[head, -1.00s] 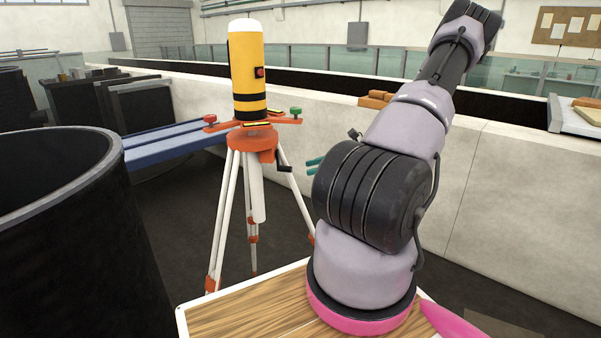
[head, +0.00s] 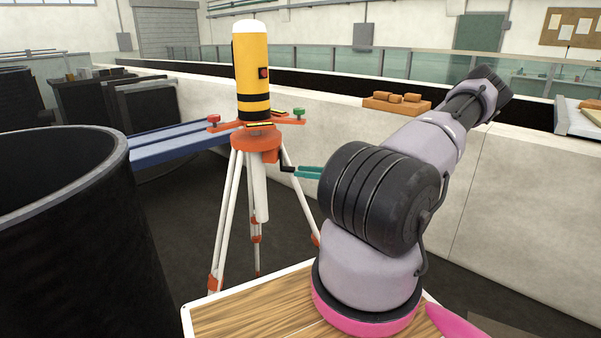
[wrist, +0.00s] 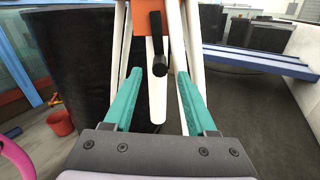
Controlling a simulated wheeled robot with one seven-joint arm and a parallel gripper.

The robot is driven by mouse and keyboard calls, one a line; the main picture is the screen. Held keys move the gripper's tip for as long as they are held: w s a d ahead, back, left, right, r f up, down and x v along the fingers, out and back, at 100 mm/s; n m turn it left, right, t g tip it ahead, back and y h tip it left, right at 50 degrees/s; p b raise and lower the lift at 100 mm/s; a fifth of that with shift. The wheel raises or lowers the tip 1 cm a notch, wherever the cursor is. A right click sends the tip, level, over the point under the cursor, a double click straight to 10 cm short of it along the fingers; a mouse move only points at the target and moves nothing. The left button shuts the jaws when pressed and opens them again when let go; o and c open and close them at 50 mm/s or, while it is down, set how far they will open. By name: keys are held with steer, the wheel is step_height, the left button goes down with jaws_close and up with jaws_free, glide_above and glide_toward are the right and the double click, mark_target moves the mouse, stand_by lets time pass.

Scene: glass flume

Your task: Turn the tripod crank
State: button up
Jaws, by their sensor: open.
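The tripod (head: 228,205) has white legs and an orange head (head: 256,140), and carries a yellow cylindrical instrument (head: 251,70) with black bands. Its small black crank (head: 287,165) sticks out at the right side of the head. My gripper (head: 297,171) has teal fingers, close to the crank; my arm hides the rest of it. In the wrist view my gripper (wrist: 156,85) is open, with one finger on each side. The crank's black grip (wrist: 160,66) shows between the fingers, near tip height in the picture. I cannot tell whether either finger touches it.
A large black round tank (head: 60,220) stands at the left. A blue beam (head: 175,147) runs behind the tripod. A pale wall (head: 420,125) with orange-brown blocks (head: 396,99) on top stands behind my arm. A red bucket (wrist: 60,122) shows in the wrist view.

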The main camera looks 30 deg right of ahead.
steer(key=shift+x, duration=0.8)
jaws_close()
stand_by(0.9)
